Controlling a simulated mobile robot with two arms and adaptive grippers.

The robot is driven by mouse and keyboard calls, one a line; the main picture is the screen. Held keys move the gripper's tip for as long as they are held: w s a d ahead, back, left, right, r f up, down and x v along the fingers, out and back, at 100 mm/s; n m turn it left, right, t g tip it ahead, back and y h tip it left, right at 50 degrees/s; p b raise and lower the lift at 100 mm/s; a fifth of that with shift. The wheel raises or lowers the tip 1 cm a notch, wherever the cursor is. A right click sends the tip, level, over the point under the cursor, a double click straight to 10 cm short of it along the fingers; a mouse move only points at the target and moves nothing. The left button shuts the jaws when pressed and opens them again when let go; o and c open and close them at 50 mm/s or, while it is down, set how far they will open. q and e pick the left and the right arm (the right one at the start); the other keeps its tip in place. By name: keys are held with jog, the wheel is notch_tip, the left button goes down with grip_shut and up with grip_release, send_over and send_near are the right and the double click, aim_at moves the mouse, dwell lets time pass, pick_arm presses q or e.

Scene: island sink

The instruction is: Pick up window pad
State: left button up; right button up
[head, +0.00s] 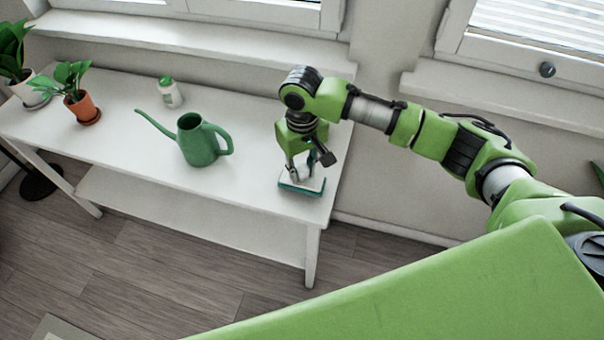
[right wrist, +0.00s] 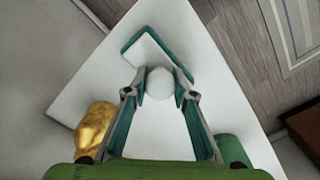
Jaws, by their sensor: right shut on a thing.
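The window pad (head: 302,184) is a flat teal and white pad at the right end of the white table. In the right wrist view the pad (right wrist: 150,50) shows beyond the fingertips, with a round white knob (right wrist: 159,84) between them. My right gripper (head: 302,173) points down over the pad. It also shows in the right wrist view (right wrist: 160,80), shut on the pad's knob, with a finger on each side. Whether the pad is touching the table or slightly above it I cannot tell. My left gripper is not in view.
A green watering can (head: 197,142) stands left of the pad on the white table (head: 240,180). A small white bottle (head: 170,93) and two potted plants (head: 80,105) are further left. A gold-coloured object (right wrist: 93,130) shows in the right wrist view. A windowsill (head: 200,40) runs behind.

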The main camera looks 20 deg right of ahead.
jog(key=s+a+r+b, duration=0.1)
jog(key=s+a+r, duration=0.1)
jog(key=a+r, duration=0.9)
jog(key=a, duration=0.2)
jog(key=shift+s+a+r+b, duration=0.25)
jog(key=shift+s+a+b, duration=0.05)
jog(key=shift+a+b, duration=0.1)
jog(key=shift+o, duration=1.3)
jog(key=shift+c, duration=0.6)
